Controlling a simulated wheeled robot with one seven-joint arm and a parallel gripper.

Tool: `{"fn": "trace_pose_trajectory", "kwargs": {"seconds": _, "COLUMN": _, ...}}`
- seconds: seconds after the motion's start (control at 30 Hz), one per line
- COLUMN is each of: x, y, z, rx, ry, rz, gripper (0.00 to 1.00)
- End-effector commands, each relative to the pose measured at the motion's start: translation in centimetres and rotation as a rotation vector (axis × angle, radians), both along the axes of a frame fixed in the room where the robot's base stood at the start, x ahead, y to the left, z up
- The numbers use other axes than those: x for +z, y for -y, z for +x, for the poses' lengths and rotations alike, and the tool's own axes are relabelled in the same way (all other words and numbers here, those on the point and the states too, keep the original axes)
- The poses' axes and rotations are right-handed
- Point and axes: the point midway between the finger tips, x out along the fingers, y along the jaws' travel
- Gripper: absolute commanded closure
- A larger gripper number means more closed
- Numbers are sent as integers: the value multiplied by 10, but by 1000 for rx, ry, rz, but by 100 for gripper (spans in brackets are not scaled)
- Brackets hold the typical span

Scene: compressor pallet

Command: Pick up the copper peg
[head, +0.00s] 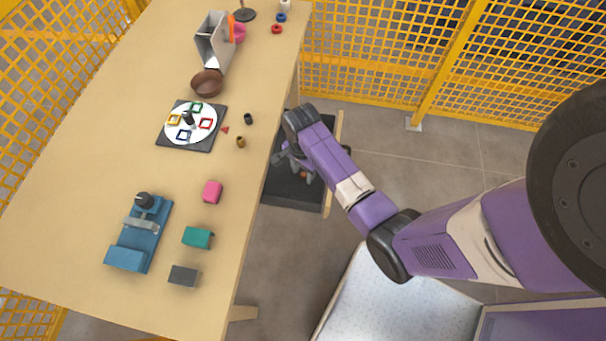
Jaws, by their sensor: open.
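A small brownish-gold cylinder (241,142) stands on the wooden table near its right edge; its colour is nearest to copper among the small pieces on the table. A small black cylinder (248,119) stands just behind it. My gripper (281,160) is beyond the table's right edge, to the right of the brownish cylinder and apart from it, over a dark tray or pallet (284,191). The gripper is open, and its fingers are small and partly hidden by my arm. A small copper-orange spot (304,174) shows beside the gripper; I cannot tell what it is.
The table (80,180) holds a dark board with a white disc (165,140), a brown bowl (207,84), a grey bin (212,45), a blue fixture (127,258), and pink (212,191), teal (197,238) and dark grey (184,275) blocks. Yellow mesh fencing (440,70) stands behind.

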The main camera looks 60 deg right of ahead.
Motion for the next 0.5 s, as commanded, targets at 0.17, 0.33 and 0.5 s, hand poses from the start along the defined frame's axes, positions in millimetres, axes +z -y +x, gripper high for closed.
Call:
{"fn": "trace_pose_trajectory", "kwargs": {"seconds": 0.17, "x": 0, "y": 0, "z": 0, "rx": 0, "ry": 0, "rz": 0, "gripper": 68}}
{"fn": "trace_pose_trajectory", "kwargs": {"seconds": 0.33, "x": 0, "y": 0, "z": 0, "rx": 0, "ry": 0, "rz": 0, "gripper": 100}}
{"fn": "trace_pose_trajectory", "kwargs": {"seconds": 0.5, "x": 1, "y": 0, "z": 0, "rx": 0, "ry": 0, "rz": 0, "gripper": 100}}
